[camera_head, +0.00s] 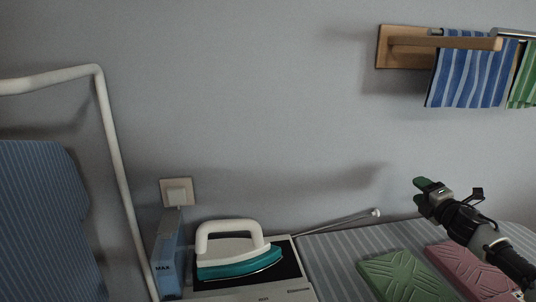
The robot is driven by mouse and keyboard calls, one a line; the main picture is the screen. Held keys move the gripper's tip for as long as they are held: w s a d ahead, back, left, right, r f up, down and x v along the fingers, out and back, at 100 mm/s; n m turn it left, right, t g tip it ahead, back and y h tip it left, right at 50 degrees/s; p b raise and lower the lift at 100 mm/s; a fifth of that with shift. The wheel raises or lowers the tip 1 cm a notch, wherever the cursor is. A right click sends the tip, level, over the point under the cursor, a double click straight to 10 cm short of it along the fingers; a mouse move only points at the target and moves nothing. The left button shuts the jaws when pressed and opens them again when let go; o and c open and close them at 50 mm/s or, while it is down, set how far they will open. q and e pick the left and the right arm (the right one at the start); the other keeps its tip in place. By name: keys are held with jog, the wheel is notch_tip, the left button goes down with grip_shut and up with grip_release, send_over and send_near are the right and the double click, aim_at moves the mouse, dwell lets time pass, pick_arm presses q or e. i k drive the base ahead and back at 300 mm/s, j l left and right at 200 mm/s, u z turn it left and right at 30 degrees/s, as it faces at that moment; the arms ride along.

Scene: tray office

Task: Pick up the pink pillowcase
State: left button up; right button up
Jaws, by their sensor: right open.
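The pink pillowcase (463,270) lies folded flat on the grey striped surface (340,255) at the lower right. It has a pattern of crossing lines, and my right arm covers part of its right side. My right gripper (426,190) is open and empty, above and beyond the pillowcase in the picture, pointing to the upper left. It appears apart from the pillowcase. My left gripper is not in view.
A green folded cloth (401,278) lies just left of the pillowcase. A white and teal iron (238,262) stands on a dark plate further left, near a blue box (168,262). A wooden rail (440,42) holds striped towels above. A white tube frame (112,150) stands left.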

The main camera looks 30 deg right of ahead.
aim_at(480, 281)
jog(key=k+j, duration=0.25)
jog(key=k, duration=0.2)
jog(key=k+j, duration=0.2)
jog(key=k, duration=0.3)
